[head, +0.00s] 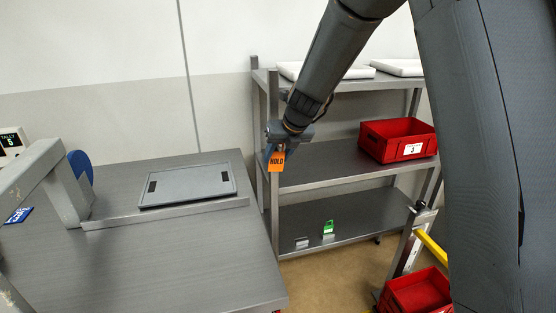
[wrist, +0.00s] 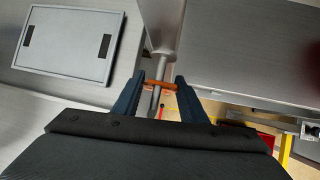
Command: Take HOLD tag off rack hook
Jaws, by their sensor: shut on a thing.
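The orange HOLD tag (head: 276,161) is at the left front post of the rack (head: 274,205), with its lettering facing the head camera. My gripper (head: 270,150) is at the top of the tag, by the post. In the wrist view the orange tag (wrist: 160,84) shows edge-on between the two fingertips of my gripper (wrist: 160,86), and the fingers are shut on it. A thin grey piece, perhaps the hook, runs close to the tag between the fingers. I cannot tell whether the tag still hangs on it.
A red bin (head: 398,140) stands on the rack's middle shelf. A green item (head: 328,227) stands on the lower shelf. A grey tray (head: 187,185) lies on the metal table (head: 180,260) at left. Another red bin (head: 418,291) is low at right, near a yellow bar.

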